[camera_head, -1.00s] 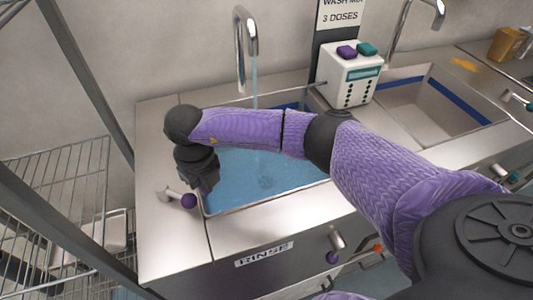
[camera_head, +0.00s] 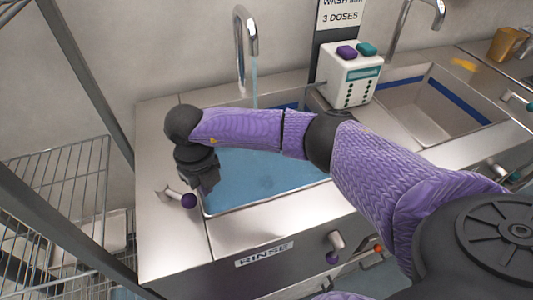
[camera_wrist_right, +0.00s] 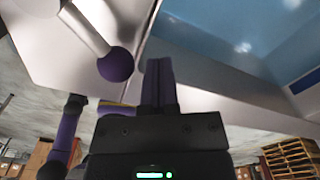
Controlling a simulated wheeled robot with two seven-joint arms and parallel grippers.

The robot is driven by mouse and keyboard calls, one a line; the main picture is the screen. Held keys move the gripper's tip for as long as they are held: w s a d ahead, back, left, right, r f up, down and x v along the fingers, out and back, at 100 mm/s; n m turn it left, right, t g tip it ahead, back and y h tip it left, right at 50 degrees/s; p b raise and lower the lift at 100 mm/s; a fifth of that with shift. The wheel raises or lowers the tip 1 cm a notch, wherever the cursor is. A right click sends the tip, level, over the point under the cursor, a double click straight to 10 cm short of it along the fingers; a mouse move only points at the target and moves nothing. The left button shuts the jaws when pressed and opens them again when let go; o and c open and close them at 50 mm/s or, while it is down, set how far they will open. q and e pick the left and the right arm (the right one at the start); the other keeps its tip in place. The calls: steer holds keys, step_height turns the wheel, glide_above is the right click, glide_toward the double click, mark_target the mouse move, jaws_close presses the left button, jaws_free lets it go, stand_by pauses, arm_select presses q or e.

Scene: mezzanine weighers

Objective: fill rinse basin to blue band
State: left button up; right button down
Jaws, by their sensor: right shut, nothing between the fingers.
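The rinse basin (camera_head: 268,199) holds blue water (camera_head: 265,172). A stream (camera_head: 254,92) runs into it from the tall tap (camera_head: 240,40). Part of the dark blue band (camera_head: 291,106) shows above the water at the back wall; my arm hides much of the rest. A lever with a purple knob (camera_head: 189,200) stands on the counter at the basin's left front corner. It also shows in the wrist view (camera_wrist_right: 116,64). My right gripper (camera_head: 207,188) is shut and empty beside the knob, apart from it in the wrist view (camera_wrist_right: 158,82). My left gripper is out of view.
A white dispenser (camera_head: 350,75) with purple and teal buttons stands behind, between the basins. An empty second basin (camera_head: 425,105) with a blue band is at right. Another purple-knobbed lever (camera_head: 334,245) sits on the front panel by the RINSE label (camera_head: 264,254). A wire rack (camera_head: 60,190) stands left.

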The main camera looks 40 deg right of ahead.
steer(key=shift+a, duration=0.15)
stand_by(0.3)
steer(key=a, duration=0.3)
steer(key=a+b, duration=0.1)
steer(key=a, duration=0.2)
steer(key=shift+w+a, duration=0.2)
steer(key=shift+a, duration=0.1)
step_height(320, 180, up, 6)
steer(key=d+p, duration=0.1)
steer(key=p, duration=0.3)
steer(key=shift+p, duration=0.3)
